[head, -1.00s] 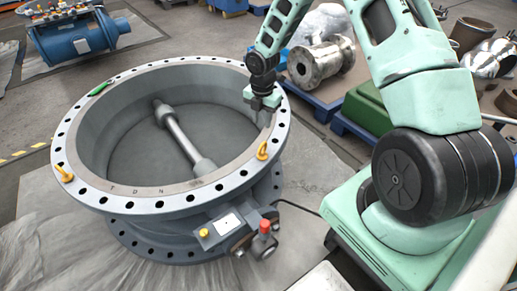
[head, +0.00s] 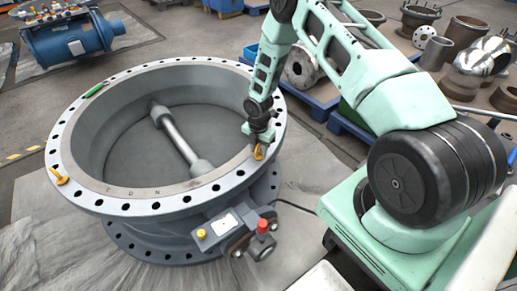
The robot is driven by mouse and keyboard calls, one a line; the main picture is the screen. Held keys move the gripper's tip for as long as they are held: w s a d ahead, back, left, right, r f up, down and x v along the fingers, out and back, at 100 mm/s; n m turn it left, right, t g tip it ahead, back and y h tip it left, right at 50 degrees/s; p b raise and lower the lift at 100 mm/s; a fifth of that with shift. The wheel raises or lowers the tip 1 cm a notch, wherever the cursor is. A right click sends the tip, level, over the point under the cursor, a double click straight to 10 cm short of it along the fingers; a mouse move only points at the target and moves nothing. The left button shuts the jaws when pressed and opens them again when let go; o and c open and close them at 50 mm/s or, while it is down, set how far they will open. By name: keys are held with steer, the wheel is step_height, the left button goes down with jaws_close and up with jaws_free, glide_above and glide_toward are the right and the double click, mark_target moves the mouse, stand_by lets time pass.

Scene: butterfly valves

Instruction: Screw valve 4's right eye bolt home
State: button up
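The large grey butterfly valve (head: 165,199) stands on a sheeted floor, its round flange ringed with bolt holes. The right eye bolt (head: 259,152), yellow-orange, stands in the flange's right side. My gripper (head: 259,144) points down right at this eye bolt and partly covers it. Whether the fingers are open or closed around it is too small to tell. A second yellow eye bolt (head: 57,176) is at the flange's left edge.
A green object (head: 93,90) lies on the flange's far left rim. An actuator box with a red knob (head: 262,226) juts from the valve's front. Blue pallets with metal parts stand behind my arm. A blue valve (head: 72,40) is at the back left.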

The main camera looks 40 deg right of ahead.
jaws_close()
steer(key=shift+m, duration=0.3)
